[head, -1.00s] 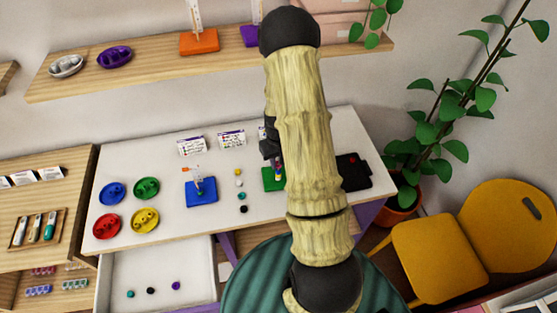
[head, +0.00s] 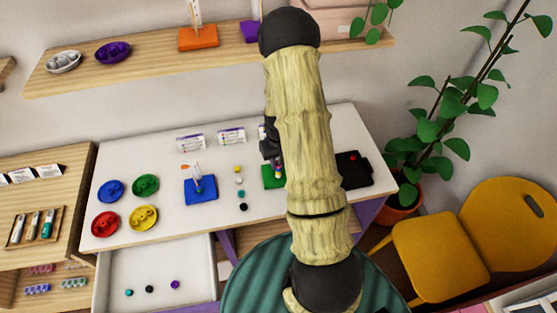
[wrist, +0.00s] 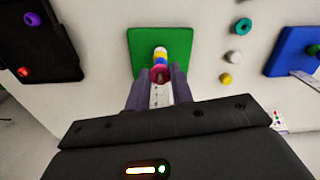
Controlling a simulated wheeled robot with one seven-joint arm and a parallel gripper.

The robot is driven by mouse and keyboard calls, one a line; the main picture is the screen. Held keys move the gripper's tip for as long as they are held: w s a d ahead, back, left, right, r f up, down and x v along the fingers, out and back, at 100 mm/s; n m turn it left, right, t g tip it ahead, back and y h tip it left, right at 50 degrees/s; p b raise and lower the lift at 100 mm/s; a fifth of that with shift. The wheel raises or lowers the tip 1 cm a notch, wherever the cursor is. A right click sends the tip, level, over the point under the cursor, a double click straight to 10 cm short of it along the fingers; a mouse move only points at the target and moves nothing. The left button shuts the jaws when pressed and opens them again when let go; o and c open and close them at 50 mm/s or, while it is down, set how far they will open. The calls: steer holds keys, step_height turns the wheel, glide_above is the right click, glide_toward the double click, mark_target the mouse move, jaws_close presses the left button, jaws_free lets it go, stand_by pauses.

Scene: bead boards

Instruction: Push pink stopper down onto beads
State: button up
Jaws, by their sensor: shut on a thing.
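The green board (wrist: 182,45) carries an upright post with a stack of white, yellow and blue beads (wrist: 160,55). The pink stopper (wrist: 159,74) is on the post at the near end of the stack, between my fingertips. My gripper (wrist: 159,82) is shut on it. The stopper looks very close to the blue bead; I cannot tell whether they touch. In the head view the green board (head: 268,179) is partly hidden behind my arm, and my gripper is mostly hidden too.
The blue board (head: 201,190) with its own post stands to the left. Loose beads (head: 240,194) lie in a row between the boards. A black tray (head: 354,172) with a red bead is on the right. Coloured dishes fill the table's left side.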

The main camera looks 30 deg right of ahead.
stand_by(0.4)
steer(key=o, duration=1)
step_height(320, 180, up, 17)
steer(key=b, duration=0.3)
steer(key=shift+r, duration=0.15)
stand_by(0.3)
